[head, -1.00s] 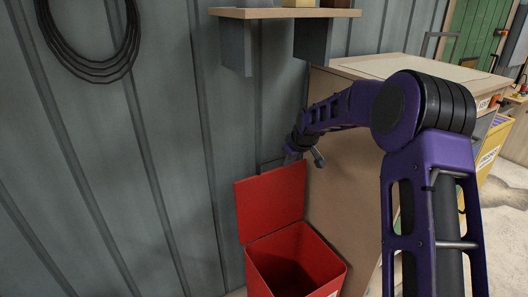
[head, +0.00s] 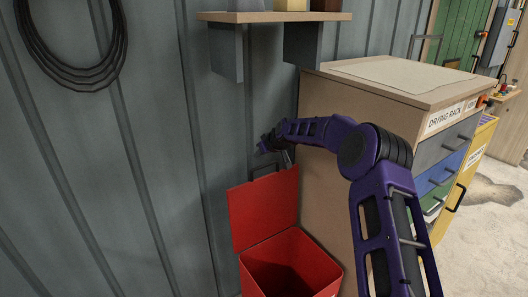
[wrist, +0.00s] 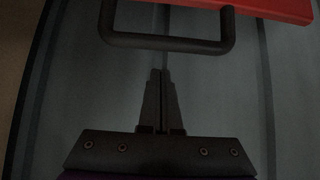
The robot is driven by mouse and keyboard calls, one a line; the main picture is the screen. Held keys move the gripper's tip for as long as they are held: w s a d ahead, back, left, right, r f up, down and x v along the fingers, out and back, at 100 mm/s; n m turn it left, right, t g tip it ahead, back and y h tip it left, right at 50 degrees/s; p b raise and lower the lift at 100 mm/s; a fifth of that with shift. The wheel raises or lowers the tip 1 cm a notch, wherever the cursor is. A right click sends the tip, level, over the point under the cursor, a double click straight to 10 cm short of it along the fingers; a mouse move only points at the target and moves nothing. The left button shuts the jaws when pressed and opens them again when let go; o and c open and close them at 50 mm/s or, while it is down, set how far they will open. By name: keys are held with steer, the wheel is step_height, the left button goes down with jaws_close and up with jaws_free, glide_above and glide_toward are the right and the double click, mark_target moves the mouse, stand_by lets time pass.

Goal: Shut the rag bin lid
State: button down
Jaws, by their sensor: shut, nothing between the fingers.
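The red rag bin (head: 292,265) stands on the floor by the wall, its top open. Its red lid (head: 264,208) is raised and leans back near the wall. A black handle (wrist: 170,43) shows in the wrist view, joined to the red lid edge (wrist: 265,8). My gripper (wrist: 160,72) is shut and empty, its fingertips just short of the handle bar in that view. In the head view my gripper (head: 284,158) is above the lid's top edge, close to the wall; its fingers are too small there to tell contact.
A wooden drying rack cabinet (head: 322,150) stands right beside the bin. A shelf (head: 275,17) with brackets hangs on the wall above my gripper. The grey ribbed wall (head: 160,150) is close behind the lid. A coiled black hose (head: 75,72) hangs at upper left.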

steer(key=shift+s+d+f, duration=0.2)
steer(key=shift+s+d, duration=0.35)
steer(key=shift+s, duration=0.25)
steer(key=shift+s+d+f, duration=0.2)
steer(key=shift+s+d, duration=0.3)
steer(key=shift+s, duration=0.3)
steer(key=shift+s, duration=0.1)
